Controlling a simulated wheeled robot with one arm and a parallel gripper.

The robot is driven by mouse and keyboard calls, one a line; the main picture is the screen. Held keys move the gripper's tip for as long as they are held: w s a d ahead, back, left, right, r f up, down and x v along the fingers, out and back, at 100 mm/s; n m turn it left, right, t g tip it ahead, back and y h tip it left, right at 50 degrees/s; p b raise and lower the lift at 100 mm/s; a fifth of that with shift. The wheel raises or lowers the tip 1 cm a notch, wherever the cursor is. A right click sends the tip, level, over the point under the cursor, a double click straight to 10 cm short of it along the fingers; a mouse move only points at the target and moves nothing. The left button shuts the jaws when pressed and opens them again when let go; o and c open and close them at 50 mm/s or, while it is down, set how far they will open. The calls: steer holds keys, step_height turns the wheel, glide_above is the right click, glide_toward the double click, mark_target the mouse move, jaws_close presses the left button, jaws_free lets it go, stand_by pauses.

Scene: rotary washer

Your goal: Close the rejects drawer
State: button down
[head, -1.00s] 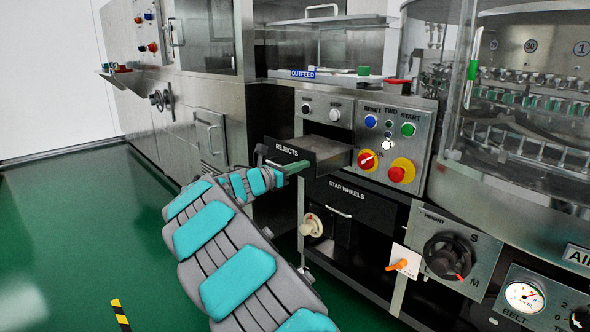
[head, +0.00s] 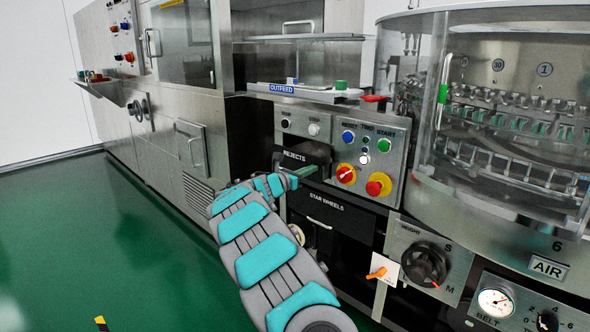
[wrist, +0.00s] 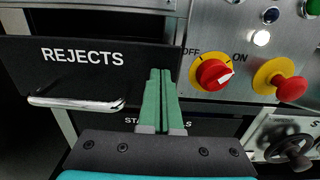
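No drawer interior shows; I cannot tell whether a small gap remains. My gripper (wrist: 160,72) has its green fingers together with nothing between them. Its tips are at the right part of the drawer front, right of the handle, seemingly against it. In the head view my gripper (head: 312,169) covers part of the front.
Right of the drawer are a red-and-yellow rotary switch (wrist: 212,74) and a red stop button (wrist: 291,88), close to my fingers. The star wheels drawer (head: 330,220) is below. The outfeed shelf (head: 310,93) is above. Green floor (head: 110,240) is clear at left.

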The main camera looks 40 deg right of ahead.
mark_target(321, 164)
steer(key=d, duration=0.2)
steer(key=d+p, duration=0.1)
steer(key=d, duration=0.2)
steer(key=shift+w+d+f, duration=0.1)
steer(key=shift+w, duration=0.1)
steer(key=shift+d+r, duration=0.2)
steer(key=shift+r, duration=0.05)
steer(key=shift+w+d, duration=0.1)
steer(key=shift+w, duration=0.05)
steer(key=shift+s+a+f, duration=0.1)
steer(key=shift+s+a, duration=0.15)
steer(key=shift+a, duration=0.35)
steer(key=a, duration=1.3)
steer(key=shift+a+b, duration=0.15)
steer(key=shift+b, duration=0.2)
steer(key=shift+s+f, duration=0.1)
steer(key=shift+s, duration=0.05)
